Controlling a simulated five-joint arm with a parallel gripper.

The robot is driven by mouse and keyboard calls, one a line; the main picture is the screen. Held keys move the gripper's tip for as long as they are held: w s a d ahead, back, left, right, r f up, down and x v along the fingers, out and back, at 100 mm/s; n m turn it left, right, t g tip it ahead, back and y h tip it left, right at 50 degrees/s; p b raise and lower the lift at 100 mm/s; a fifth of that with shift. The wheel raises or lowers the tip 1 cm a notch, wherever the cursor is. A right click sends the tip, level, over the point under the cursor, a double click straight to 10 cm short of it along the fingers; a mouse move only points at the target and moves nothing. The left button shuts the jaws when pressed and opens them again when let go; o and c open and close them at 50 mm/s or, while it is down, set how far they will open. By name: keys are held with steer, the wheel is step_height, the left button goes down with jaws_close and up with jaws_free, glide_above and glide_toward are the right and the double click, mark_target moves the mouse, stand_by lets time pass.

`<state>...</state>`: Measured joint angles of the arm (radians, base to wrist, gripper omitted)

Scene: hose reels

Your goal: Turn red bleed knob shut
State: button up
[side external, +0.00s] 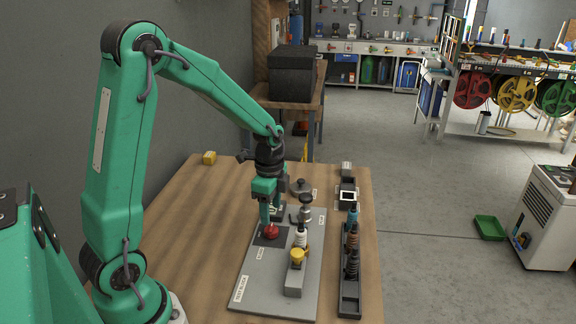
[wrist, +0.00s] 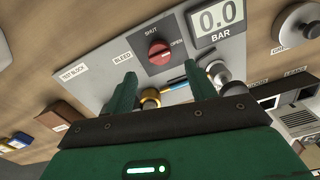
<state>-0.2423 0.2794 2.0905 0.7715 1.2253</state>
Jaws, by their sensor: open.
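The red bleed knob (side external: 270,231) sits on a dark square on the grey test block (side external: 252,274). In the wrist view the knob (wrist: 159,52) lies just beyond my fingertips, between the labels SHUT above and OPEN to its right. A pale line shows on its face, but I cannot tell exactly where it points. My gripper (side external: 267,218) is directly over the knob, pointing down. In the wrist view my gripper (wrist: 160,72) is open and empty, one finger on each side of the knob's line. I cannot tell whether a finger touches it.
A pressure display (wrist: 217,20) reads 0.0 BAR beside the knob. A yellow-capped fitting (side external: 297,257) stands on the block nearer the front. A dark rack (side external: 350,295) with several fittings is on the right. A yellow block (side external: 209,158) lies at the back left. The table's left side is clear.

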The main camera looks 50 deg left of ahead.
mark_target(271, 227)
steer(key=shift+f, duration=3.2)
steer(key=c, duration=1)
